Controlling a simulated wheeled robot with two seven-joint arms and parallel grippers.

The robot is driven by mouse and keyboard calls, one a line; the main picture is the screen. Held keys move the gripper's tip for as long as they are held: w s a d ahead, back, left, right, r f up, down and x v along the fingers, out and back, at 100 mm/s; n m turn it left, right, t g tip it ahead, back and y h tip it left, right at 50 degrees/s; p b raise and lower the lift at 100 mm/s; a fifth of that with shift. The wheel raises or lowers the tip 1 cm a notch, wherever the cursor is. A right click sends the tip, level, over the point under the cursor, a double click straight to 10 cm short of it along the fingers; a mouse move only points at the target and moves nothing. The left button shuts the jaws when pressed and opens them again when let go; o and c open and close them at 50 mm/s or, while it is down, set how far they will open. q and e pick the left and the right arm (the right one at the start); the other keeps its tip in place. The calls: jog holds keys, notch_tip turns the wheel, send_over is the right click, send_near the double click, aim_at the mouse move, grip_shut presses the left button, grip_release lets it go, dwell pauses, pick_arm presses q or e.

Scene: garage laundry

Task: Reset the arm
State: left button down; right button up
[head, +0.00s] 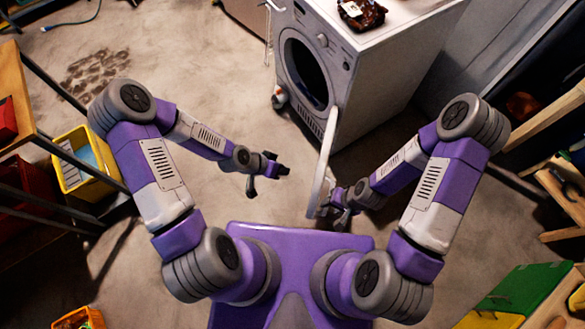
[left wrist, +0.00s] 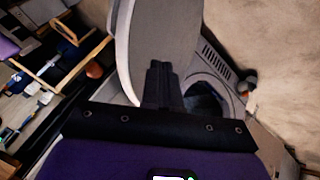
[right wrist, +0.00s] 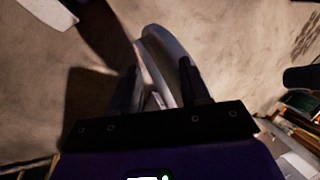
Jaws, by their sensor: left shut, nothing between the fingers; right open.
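My left gripper (head: 285,170) is held over open floor, left of the washing machine's open door. Its two fingers are together and empty in the left wrist view (left wrist: 161,84). My right gripper (head: 334,207) is low beside the near end of the open door (head: 326,160). In the right wrist view its fingers (right wrist: 158,85) are spread apart, and the curved door edge (right wrist: 160,55) shows between and beyond them. I cannot tell whether they touch it. Both arms are bent forward, on either side of my purple body.
The white washing machine (head: 372,65) stands ahead with its dark drum opening (head: 305,72) exposed. A dark reddish item (head: 362,13) lies on top. A yellow bin (head: 88,163) and a shelf stand left; wooden shelving (head: 560,195) and a green box (head: 520,290) stand right.

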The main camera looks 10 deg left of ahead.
pick_arm(q)
jog(key=shift+p+v, duration=0.35)
jog(key=shift+v, duration=1.3)
jog(key=shift+s, duration=0.1)
jog(key=s+f+n+g+y, duration=0.2)
jog(key=s+f+n, duration=0.4)
jog(key=s+n, duration=0.1)
jog(key=shift+s+y, duration=0.3)
jog(key=shift+s, duration=0.05)
jog(key=shift+s, duration=0.1)
